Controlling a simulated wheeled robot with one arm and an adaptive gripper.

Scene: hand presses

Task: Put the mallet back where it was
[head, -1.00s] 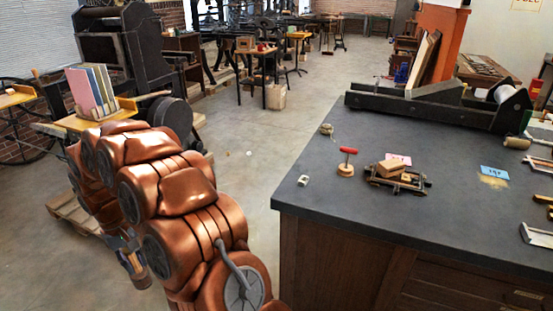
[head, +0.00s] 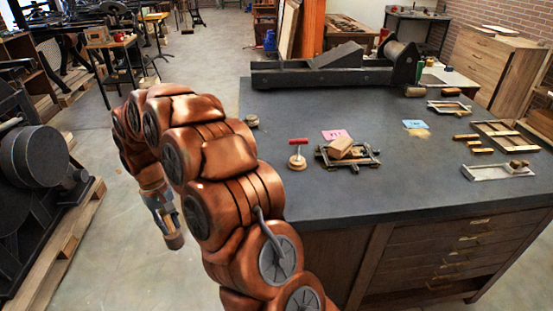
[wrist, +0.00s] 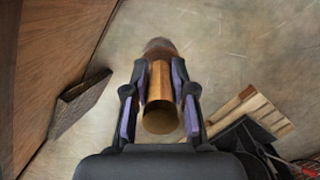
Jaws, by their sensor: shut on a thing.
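The mallet (wrist: 161,118) looks like a brown wooden cylinder with a darker far end. My gripper (wrist: 160,85) is shut on it, with a finger on each side. In the head view my gripper (head: 160,199) hangs low, left of the bench and out over the floor. The mallet's round wooden end (head: 174,241) shows below the fingers there. The dark bench top (head: 330,208) is to the right, with a pink card (head: 335,134) and a blue card (head: 415,124) on it. A tan patch (head: 420,132) lies just in front of the blue card.
A red-handled tool (head: 298,153) and a small frame with a wooden block (head: 347,152) stand on the bench. A long black press (head: 330,73) runs along its back, with wooden trays (head: 505,135) at right. A black machine on a pallet (head: 60,240) is at left.

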